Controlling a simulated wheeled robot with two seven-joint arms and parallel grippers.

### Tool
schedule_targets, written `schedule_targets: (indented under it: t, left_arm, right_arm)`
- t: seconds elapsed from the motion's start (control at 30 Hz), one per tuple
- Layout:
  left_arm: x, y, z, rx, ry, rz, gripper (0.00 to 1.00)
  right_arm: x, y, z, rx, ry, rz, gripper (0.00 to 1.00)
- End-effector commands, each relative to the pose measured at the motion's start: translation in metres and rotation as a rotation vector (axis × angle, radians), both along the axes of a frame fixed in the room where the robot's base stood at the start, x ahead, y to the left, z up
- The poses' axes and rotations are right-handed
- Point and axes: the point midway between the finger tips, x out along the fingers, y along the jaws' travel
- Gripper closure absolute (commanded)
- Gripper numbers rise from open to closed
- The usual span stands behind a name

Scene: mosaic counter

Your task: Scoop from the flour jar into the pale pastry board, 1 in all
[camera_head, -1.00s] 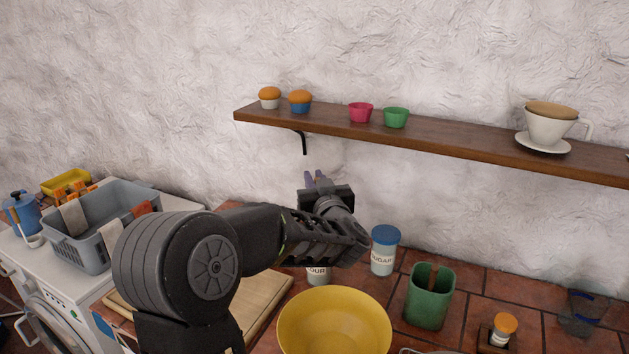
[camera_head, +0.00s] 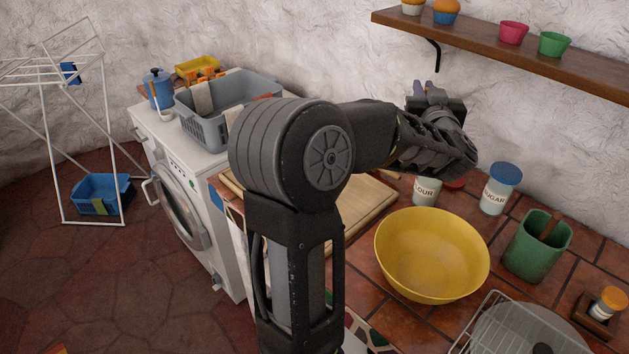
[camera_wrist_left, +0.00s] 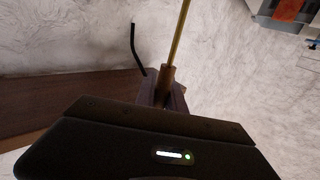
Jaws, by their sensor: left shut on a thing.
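The flour jar (camera_head: 427,191), white with dark lettering, stands on the tiled counter, partly hidden behind my left forearm. The pale pastry board (camera_head: 368,205) lies left of it, partly covered by my arm; its visible part looks bare. My left gripper (camera_head: 424,89) is raised above the flour jar near the wall, fingers pointing up in the picture. In the left wrist view, my left gripper (camera_wrist_left: 164,88) is shut on a thin yellow-brown handle (camera_wrist_left: 178,40). The handle's far end is out of view, so I cannot tell whether it holds flour. My right gripper is not in view.
A yellow bowl (camera_head: 432,256) stands in front of the flour jar. A sugar jar (camera_head: 499,190) and green pot (camera_head: 537,247) stand to the right. The shelf (camera_head: 500,51) is close to my gripper. A grey basket (camera_head: 200,132) sits on the washing machine (camera_head: 172,180).

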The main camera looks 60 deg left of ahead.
Motion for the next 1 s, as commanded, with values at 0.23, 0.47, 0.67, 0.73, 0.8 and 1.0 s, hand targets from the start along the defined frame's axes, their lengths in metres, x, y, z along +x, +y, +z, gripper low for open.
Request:
schedule_targets:
  t: [0.23, 0.47, 0.67, 0.73, 0.8, 1.0]
  left_arm:
    - [-0.092, 0.081, 0.007, 0.001, -0.012, 0.115, 1.00]
    - [-0.177, 0.134, 0.014, 0.005, -0.001, 0.112, 1.00]
    - [-0.222, 0.154, 0.005, 0.004, 0.004, 0.086, 1.00]
    - [-0.229, 0.157, 0.003, 0.005, 0.001, 0.071, 1.00]
    - [-0.240, 0.160, -0.002, 0.001, 0.002, 0.063, 1.00]
    - [-0.261, 0.167, -0.016, 0.002, -0.002, 0.030, 1.00]
  right_arm:
    - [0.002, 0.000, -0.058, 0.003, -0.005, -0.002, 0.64]
    - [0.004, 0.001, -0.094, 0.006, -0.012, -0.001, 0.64]
    - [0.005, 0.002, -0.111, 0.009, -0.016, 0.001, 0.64]
    - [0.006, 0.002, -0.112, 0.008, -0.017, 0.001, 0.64]
    - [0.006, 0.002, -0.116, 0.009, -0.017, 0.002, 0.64]
    - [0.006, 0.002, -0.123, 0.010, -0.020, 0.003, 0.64]
